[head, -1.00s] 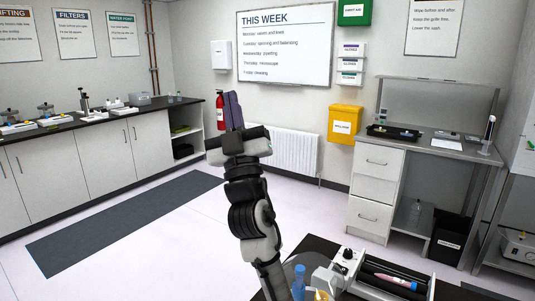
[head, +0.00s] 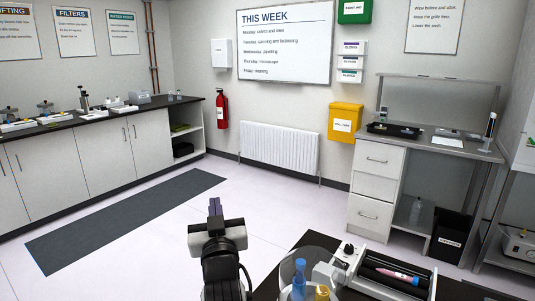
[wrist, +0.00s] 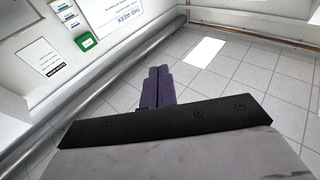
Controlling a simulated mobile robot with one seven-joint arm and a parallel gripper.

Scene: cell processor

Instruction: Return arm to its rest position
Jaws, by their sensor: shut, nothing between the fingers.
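My gripper (head: 215,207) is low in the middle of the head view, left of the near bench and over open floor. Its dark fingers are together and hold nothing. My arm is folded low at the bottom of the head view.
A grey desk (head: 440,143) stands at right. The floor ahead (head: 270,215) is clear.

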